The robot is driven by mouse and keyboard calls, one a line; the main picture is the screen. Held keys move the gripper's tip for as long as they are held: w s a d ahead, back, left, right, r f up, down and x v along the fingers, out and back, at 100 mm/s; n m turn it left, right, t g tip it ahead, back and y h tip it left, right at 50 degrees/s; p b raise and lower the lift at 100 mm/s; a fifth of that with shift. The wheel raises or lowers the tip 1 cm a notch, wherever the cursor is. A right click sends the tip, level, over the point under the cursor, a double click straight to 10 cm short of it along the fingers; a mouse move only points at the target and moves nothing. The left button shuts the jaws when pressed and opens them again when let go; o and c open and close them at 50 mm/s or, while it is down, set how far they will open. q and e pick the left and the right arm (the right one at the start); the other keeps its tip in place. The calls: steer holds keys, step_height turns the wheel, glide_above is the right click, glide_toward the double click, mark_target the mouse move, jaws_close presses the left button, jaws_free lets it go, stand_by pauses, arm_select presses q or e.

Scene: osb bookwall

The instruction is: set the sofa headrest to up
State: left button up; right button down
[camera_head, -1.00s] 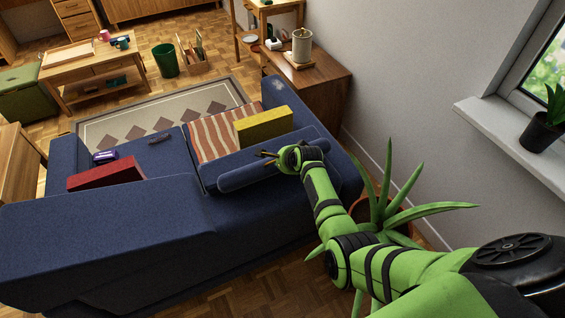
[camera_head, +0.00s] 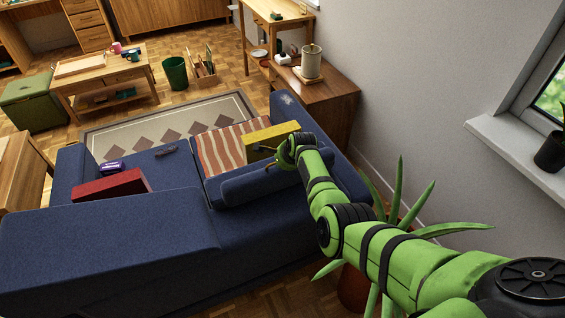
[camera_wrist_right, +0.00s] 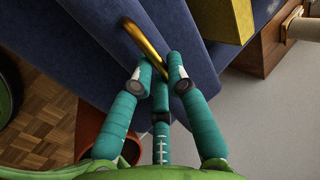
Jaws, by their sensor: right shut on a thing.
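The blue sofa (camera_head: 110,235) stands with its back towards me in the head view. Its headrest (camera_head: 250,187) is a long blue padded roll at the right seat, lying low and folded over behind the striped cushioning. In the right wrist view a brass handle (camera_wrist_right: 143,38) runs along the blue fabric. My right gripper (camera_head: 280,154) is at the headrest's far side, above it. In the wrist view the teal fingers of the right gripper (camera_wrist_right: 162,76) are closed around the near end of the handle. My left gripper is out of view.
A yellow cushion (camera_head: 270,138) lies just beyond the right gripper. A red cushion (camera_head: 108,185) and purple box (camera_head: 110,166) are on the left seat. A spiky potted plant (camera_head: 395,205) stands close under my right arm. The wall and side cabinet (camera_head: 330,95) bound the right.

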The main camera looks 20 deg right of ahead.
steer(key=shift+w+r, duration=0.35)
steer(key=shift+r, duration=0.15)
steer(key=c, duration=1.2)
jaws_free()
steer(key=shift+w+d+f, duration=0.1)
steer(key=shift+a, duration=0.2)
steer(key=v, duration=1.1)
steer(key=shift+s+d, duration=0.2)
steer(key=shift+s, duration=0.3)
